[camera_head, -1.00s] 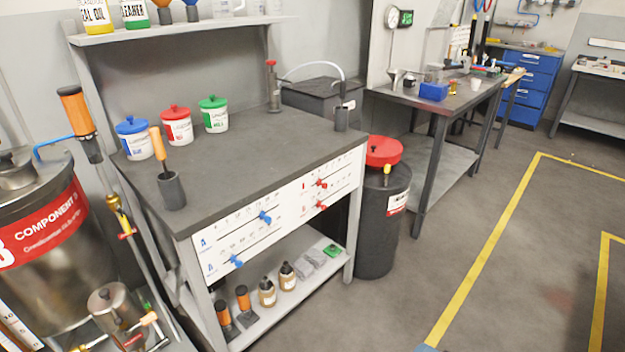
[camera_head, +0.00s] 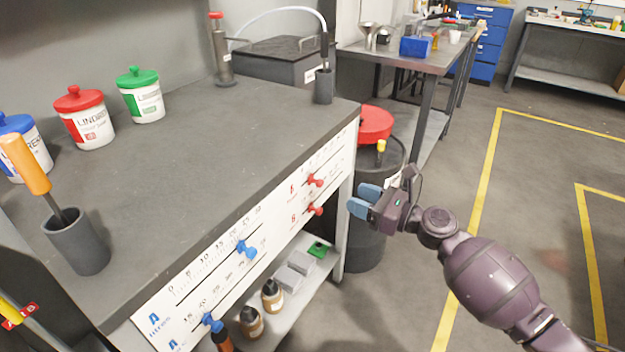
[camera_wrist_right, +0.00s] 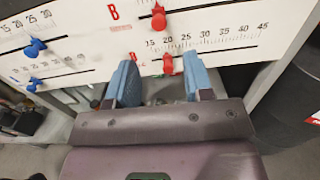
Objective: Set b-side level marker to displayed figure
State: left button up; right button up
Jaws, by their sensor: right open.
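The white scale panel (camera_head: 240,262) on the bench front carries slotted scales with sliding markers. On the B side are an upper red marker (camera_head: 315,180) and a lower red marker (camera_head: 315,209); the lower one (camera_wrist_right: 168,63) sits near 20 in the right wrist view. My right gripper (camera_head: 362,199) is open, its blue fingers pointing at the panel. In the right wrist view the lower red marker appears between the fingertips (camera_wrist_right: 160,73), with no clear contact. On the A side are two blue markers, upper (camera_head: 246,249) and lower (camera_head: 212,323). My left gripper is out of view.
A black drum with a red lid (camera_head: 375,124) stands just right of the bench, close to my right gripper. Bottles (camera_head: 271,296) stand on the lower shelf (camera_head: 285,305). Floor to the right is clear. No figure display is visible now.

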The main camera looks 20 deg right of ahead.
aim_at(322, 184)
jog(key=b+x, duration=0.1)
jog(key=x, duration=0.9)
jog(key=shift+a, duration=0.1)
grip_shut()
